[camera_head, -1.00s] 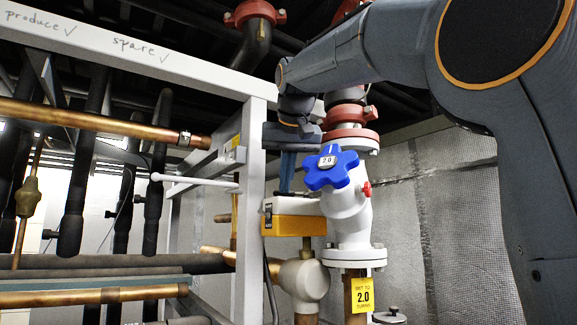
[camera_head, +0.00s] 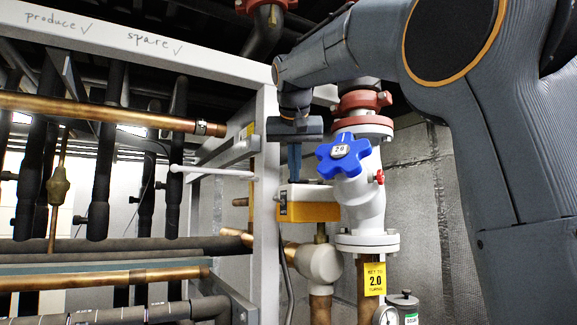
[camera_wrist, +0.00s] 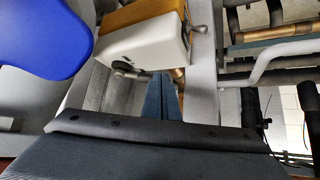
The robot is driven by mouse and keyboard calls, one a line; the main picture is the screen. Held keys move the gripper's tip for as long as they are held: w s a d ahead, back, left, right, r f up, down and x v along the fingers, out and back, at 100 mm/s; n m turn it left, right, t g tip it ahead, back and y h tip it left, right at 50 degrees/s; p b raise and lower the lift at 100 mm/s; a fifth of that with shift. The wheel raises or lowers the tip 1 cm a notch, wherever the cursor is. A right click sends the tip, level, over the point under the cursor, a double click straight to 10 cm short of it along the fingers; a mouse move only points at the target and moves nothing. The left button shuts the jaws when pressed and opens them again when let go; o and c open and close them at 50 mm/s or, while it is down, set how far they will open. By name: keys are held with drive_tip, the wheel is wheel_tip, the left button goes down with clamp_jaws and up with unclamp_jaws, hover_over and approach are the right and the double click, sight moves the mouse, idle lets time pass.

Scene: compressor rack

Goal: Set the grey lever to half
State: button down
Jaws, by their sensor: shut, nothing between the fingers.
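A pale grey, nearly white lever (camera_head: 212,172) with a rounded end sticks out level to the left of the rack's upright post in the head view. In the wrist view a bent pale bar (camera_wrist: 285,55) at the right looks like the same lever. My gripper (camera_head: 295,178) points down, its blue fingers shut and empty. It is right of the post and the lever, just above or behind the yellow and white box (camera_head: 308,205); I cannot tell whether it touches. In the wrist view the closed fingers (camera_wrist: 161,78) are apart from the pale bar.
The grey rack post (camera_head: 265,200) stands between gripper and lever. Copper pipes (camera_head: 110,115) and dark pipes fill the left. A yellow tag (camera_head: 375,280) hangs below the valve.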

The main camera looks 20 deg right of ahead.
drive_tip(key=shift+w+d+f, duration=0.1)
drive_tip(key=shift+w, duration=0.35)
drive_tip(key=shift+s, duration=0.1)
drive_tip(key=shift+s+d+b, duration=0.2)
drive_tip(key=shift+s+b, duration=0.1)
drive_tip(key=shift+s, duration=0.4)
drive_tip(key=shift+s+a, duration=0.1)
drive_tip(key=shift+s, duration=0.05)
drive_tip(key=s+a, duration=0.1)
drive_tip(key=s+a+r, duration=0.1)
drive_tip(key=s, duration=0.1)
drive_tip(key=shift+s+r, duration=0.1)
drive_tip(key=shift+s, duration=0.15)
drive_tip(key=a+b+v, duration=0.1)
drive_tip(key=v, duration=0.8)
drive_tip(key=shift+w+a+r+b, duration=0.2)
drive_tip(key=shift+b, duration=0.15)
